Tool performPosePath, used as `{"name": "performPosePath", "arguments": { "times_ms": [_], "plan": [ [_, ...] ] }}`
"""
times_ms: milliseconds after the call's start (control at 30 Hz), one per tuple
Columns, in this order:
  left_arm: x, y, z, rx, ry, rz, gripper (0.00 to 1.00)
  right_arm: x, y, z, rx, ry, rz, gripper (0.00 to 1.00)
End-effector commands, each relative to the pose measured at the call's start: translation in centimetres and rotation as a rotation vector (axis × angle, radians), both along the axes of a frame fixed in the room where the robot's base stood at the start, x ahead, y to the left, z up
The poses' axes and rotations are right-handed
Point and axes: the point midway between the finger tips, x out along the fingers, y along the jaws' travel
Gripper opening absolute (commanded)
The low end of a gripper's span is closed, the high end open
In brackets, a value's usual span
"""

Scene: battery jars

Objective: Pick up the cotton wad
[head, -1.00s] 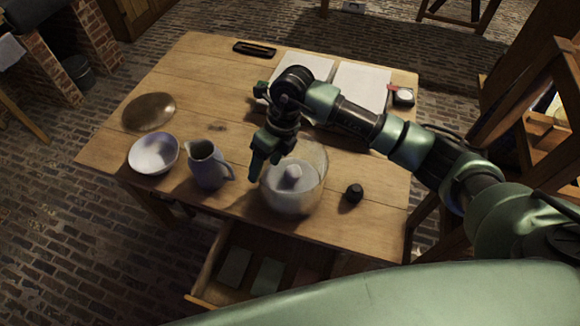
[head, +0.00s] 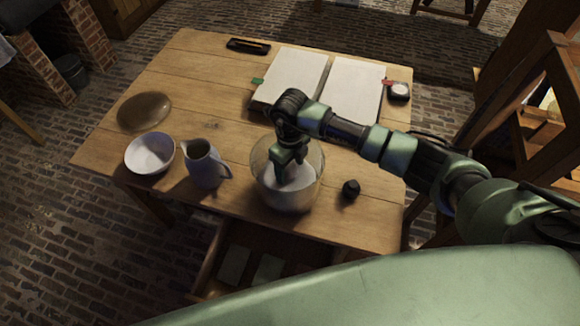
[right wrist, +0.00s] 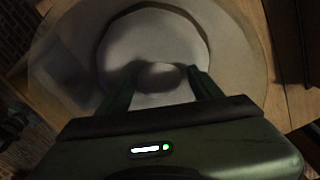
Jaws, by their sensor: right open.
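The glass jar (head: 318,180) stands near the front edge of the wooden table, with pale white material in its lower part. My right gripper (head: 288,168) points down inside the jar's mouth. In the right wrist view my right gripper (right wrist: 160,74) is open, one finger on each side of a small greyish-white rounded lump, the cotton wad (right wrist: 160,79). I cannot tell whether the fingers touch it. In the head view the gripper hides the wad. My left gripper is not in view.
A blue-grey jug (head: 203,168) and a white bowl (head: 150,155) stand left of the jar. A small black knob-like object (head: 351,189) is on its right. An open book (head: 352,92) lies behind. A drawer (head: 208,265) is open below the table's front edge.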

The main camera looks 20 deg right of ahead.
Motion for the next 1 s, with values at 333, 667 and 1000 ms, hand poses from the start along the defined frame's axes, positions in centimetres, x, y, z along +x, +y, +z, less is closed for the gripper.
{"name": "performPosePath", "arguments": {
  "times_ms": [333,667,1000],
  "plan": [
    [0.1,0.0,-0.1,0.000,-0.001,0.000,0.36,0.0,0.0,0.0,0.001,0.001,0.000,0.15],
    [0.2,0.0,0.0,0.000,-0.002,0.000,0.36,0.0,0.0,0.0,0.001,0.001,0.000,0.00],
    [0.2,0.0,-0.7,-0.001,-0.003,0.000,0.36,0.1,0.0,2.7,0.001,-0.004,0.002,0.00]
  ]
}}
